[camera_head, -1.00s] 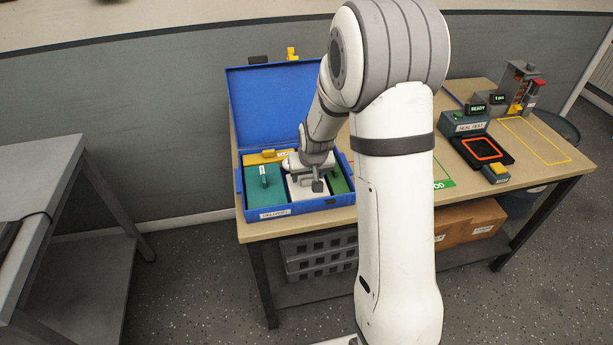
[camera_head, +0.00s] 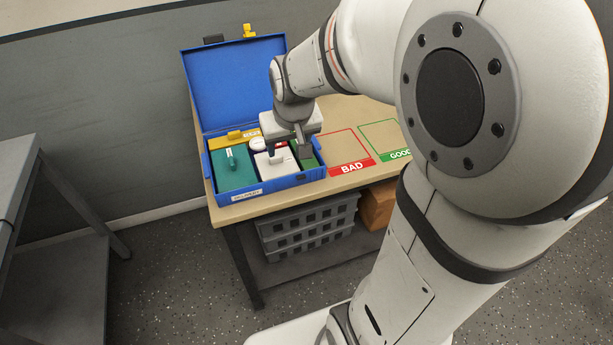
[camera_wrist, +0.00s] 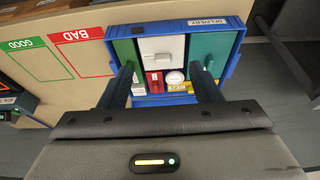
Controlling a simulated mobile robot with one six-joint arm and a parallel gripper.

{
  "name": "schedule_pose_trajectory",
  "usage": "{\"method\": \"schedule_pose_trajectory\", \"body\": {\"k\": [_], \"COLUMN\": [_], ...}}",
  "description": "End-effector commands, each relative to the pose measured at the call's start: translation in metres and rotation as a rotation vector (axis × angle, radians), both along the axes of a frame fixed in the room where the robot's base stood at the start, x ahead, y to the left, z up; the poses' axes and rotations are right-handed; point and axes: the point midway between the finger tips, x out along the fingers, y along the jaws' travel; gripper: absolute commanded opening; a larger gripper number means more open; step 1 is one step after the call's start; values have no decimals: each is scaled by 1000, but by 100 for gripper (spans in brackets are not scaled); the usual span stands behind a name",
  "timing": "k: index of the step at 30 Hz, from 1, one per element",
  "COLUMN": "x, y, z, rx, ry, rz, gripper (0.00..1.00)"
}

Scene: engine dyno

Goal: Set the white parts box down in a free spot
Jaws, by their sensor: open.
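The white parts box (camera_head: 272,165) sits in the front middle compartment of the blue delivery case (camera_head: 238,196), between a teal box (camera_head: 232,172) and a green box (camera_head: 318,154). It also shows in the wrist view (camera_wrist: 162,48), with a small knob on its lid. My gripper (camera_head: 288,150) is open and empty above the case, its fingers pointing down. In the head view it partly covers the back of the white box. In the wrist view the fingers (camera_wrist: 163,76) stand apart, and the white box lies beyond and between them.
The case's blue lid (camera_head: 238,85) stands open at the back. A yellow box (camera_head: 228,140) and small red and round white items lie in the case's back row. Right of the case are an empty red BAD outline (camera_head: 343,148) and an empty green GOOD outline (camera_head: 383,133).

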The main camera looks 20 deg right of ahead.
Motion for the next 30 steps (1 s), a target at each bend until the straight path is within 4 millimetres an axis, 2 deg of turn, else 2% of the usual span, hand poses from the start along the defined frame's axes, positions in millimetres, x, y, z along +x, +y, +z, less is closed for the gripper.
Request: {"method": "schedule_pose_trajectory", "body": {"k": [1, 6, 9, 12, 16, 30], "x": [-24, -95, -124, -142, -152, -152], "y": [0, 0, 0, 1, 2, 2], "z": [10, 22, 24, 24, 23, 23], "rx": [0, -1, -1, -3, -3, -2], "ry": [5, 51, 72, 86, 96, 96], "rz": [0, 1, 1, 1, 1, 1], "gripper": [58, 58, 58, 58, 58, 58]}}
